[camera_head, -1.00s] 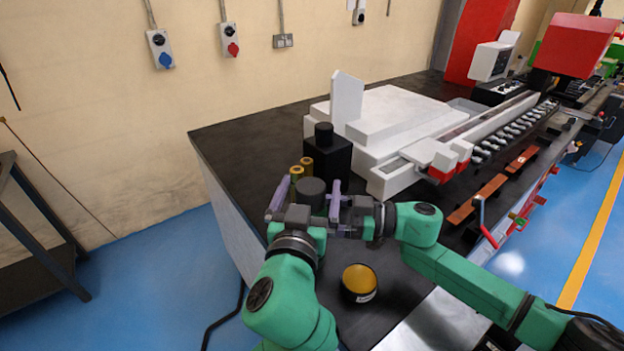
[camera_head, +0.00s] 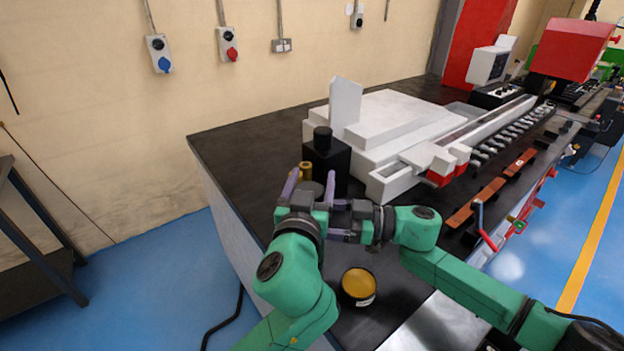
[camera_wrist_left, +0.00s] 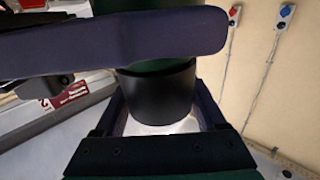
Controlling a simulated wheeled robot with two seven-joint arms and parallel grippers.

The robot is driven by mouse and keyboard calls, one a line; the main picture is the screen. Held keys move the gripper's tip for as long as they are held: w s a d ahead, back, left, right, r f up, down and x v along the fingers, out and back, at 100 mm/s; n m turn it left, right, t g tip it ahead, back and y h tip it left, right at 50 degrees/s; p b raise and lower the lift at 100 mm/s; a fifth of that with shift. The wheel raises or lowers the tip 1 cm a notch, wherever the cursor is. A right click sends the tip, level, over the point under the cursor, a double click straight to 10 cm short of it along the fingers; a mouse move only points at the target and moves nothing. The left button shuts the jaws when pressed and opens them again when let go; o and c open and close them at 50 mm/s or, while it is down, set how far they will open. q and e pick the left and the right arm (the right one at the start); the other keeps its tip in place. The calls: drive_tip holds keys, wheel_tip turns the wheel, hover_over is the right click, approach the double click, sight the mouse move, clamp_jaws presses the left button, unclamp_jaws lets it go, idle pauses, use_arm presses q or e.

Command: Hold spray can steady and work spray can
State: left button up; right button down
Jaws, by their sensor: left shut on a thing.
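The spray can shows in the head view as a dark round body (camera_head: 311,188), mostly hidden by my grippers. In the left wrist view it is a black cylinder (camera_wrist_left: 157,92) with a green part above it. My left gripper (camera_head: 311,178) is shut on the spray can, one finger on each side. My right gripper (camera_head: 340,219) comes in from the right, close beside the left gripper. A thick dark purple finger, apparently the right gripper's, crosses the upper left wrist view in front of the can. Whether the right gripper touches the can is hidden.
A black block with a knob (camera_head: 327,160) and a brass cylinder (camera_head: 306,171) stand just behind the grippers. The white machine (camera_head: 390,115) is to the right. A round black tin with a yellow top (camera_head: 358,284) sits in front on the dark bench (camera_head: 245,140).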

use_arm(q)
drive_tip(key=shift+r, duration=0.1)
use_arm(e)
drive_tip(key=shift+f, duration=0.1)
use_arm(q)
drive_tip(key=shift+r, duration=1)
use_arm(e)
drive_tip(key=shift+c, duration=0.4)
unclamp_jaws()
use_arm(q)
wheel_tip(320, 180, up, 4)
drive_tip(key=shift+w+f, duration=0.1)
use_arm(e)
drive_tip(key=shift+o, duration=0.4)
drive_tip(key=shift+w, duration=0.1)
